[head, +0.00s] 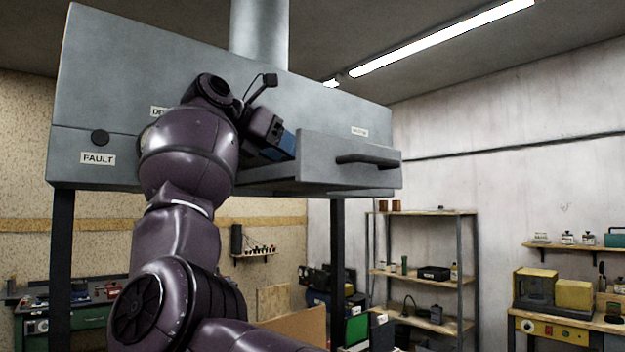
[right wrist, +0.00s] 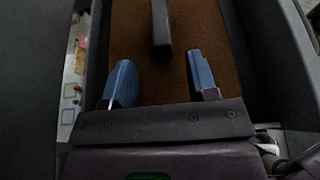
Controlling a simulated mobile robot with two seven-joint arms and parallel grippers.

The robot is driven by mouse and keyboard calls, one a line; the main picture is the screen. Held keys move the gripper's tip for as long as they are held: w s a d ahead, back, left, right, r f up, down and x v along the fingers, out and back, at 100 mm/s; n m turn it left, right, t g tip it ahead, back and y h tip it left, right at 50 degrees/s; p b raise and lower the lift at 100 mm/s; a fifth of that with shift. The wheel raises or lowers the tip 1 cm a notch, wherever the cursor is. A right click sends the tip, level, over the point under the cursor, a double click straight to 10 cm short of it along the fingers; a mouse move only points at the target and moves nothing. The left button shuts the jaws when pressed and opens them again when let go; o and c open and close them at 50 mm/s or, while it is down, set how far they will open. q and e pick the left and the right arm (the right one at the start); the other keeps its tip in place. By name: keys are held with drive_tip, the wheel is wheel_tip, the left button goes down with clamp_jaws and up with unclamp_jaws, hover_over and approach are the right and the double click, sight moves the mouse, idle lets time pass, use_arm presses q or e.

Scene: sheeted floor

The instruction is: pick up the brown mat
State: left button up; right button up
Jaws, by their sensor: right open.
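The brown mat (right wrist: 185,75) lies along the bottom of the open drawer (head: 345,160) in the right wrist view. In the head view the drawer front and walls hide it. My right gripper (right wrist: 160,75) is open, with its two blue fingers apart over the mat and nothing seen between them. In the head view this gripper (head: 277,143) is at the drawer's open top, behind the drawer front. I cannot tell whether the fingers touch the mat. My left gripper is not in view.
A dark bar (right wrist: 161,25) stands out over the mat, ahead of the fingers. Drawer walls rise close on both sides. The grey cabinet (head: 300,105) is right behind the gripper. A metal shelf (head: 425,212) and a workbench (head: 560,325) stand farther right.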

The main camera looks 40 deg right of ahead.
drive_tip(key=shift+r+p+x, duration=0.1)
drive_tip(key=shift+p+x, duration=0.15)
drive_tip(key=shift+x, duration=1.1)
drive_tip(key=shift+r+p+x, duration=0.15)
drive_tip(key=shift+p+x, duration=0.1)
drive_tip(key=shift+x, duration=1.1)
drive_tip(key=shift+s, duration=0.15)
clamp_jaws()
